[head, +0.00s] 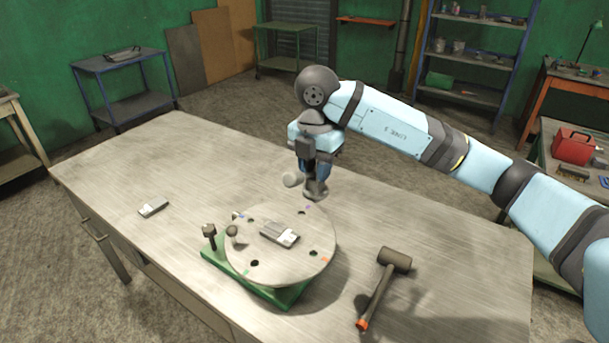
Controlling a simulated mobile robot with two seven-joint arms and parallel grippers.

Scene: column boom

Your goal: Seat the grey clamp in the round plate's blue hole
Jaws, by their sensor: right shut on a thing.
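My right gripper (317,174) is shut on the grey clamp (315,192), whose pale round end (292,180) sticks out to the left. It holds the clamp above the far edge of the round plate (281,265). The plate is a pale disc with dark holes near its rim and small coloured marks beside them. A hole (254,263) at the plate's near left has a small bluish mark beside it; other marks look purple and orange-red. The fingertips are partly hidden by the clamp. My left gripper is not in view.
The plate sits on a green base (284,297) with a dark upright post (210,236) at its left. A grey knob (232,231) stands at the plate's left. A grey-white block (280,235) lies mid-plate. A mallet (380,285) lies right; a small device (153,208) lies left. The table's (140,165) far left is clear.

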